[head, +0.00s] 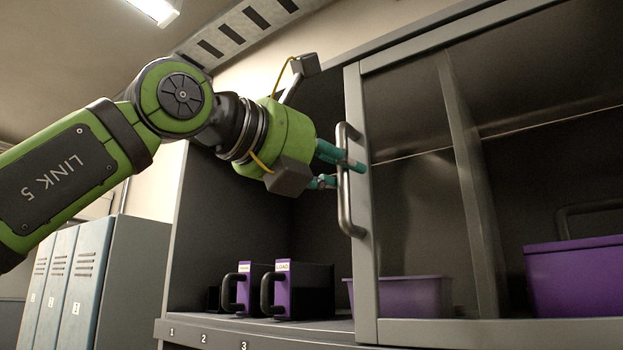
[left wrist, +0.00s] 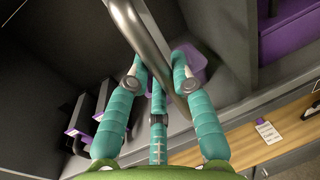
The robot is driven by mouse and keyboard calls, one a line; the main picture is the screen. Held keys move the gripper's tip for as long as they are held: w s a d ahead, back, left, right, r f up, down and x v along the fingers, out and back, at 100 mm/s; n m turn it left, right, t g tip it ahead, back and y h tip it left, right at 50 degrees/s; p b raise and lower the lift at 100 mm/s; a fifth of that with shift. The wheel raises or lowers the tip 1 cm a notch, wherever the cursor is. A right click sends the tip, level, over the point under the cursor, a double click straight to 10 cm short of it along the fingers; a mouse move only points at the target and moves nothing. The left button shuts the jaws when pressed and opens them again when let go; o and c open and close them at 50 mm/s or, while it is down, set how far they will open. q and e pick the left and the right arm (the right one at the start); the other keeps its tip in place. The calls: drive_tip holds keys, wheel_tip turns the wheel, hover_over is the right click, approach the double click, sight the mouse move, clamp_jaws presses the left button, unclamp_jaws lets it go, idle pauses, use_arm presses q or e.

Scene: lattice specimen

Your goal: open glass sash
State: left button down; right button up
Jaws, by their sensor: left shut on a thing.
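The glass sash (head: 415,180) is a grey-framed pane on the front of a dark cabinet. A vertical bar handle (head: 344,205) stands on its left frame edge. My left gripper (head: 340,170) has teal fingers and is shut on the handle at its upper middle part. In the left wrist view the handle (left wrist: 148,35) runs between the teal fingers of the gripper (left wrist: 155,85). The left part of the cabinet front is uncovered, and the sash covers the part to its right. My right gripper is in neither view.
Two purple-fronted boxes with black handles (head: 300,290) stand on the shelf in the uncovered left part. Purple bins stand behind the glass, one (head: 400,296) partly behind the sash frame, another (head: 575,278) at right. Blue lockers (head: 85,275) stand at left.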

sight(405, 167)
use_arm(q)
drive_tip(key=s+d, duration=0.2)
drive_tip(key=d, duration=0.1)
drive_tip(key=shift+s+d+b, duration=0.3)
drive_tip(key=shift+b, duration=0.05)
drive_tip(key=shift+s+d, duration=0.3)
drive_tip(key=shift+d, duration=0.1)
drive_tip(key=shift+s+d, duration=0.15)
drive_tip(key=shift+d, duration=0.1)
drive_tip(key=shift+r, duration=0.1)
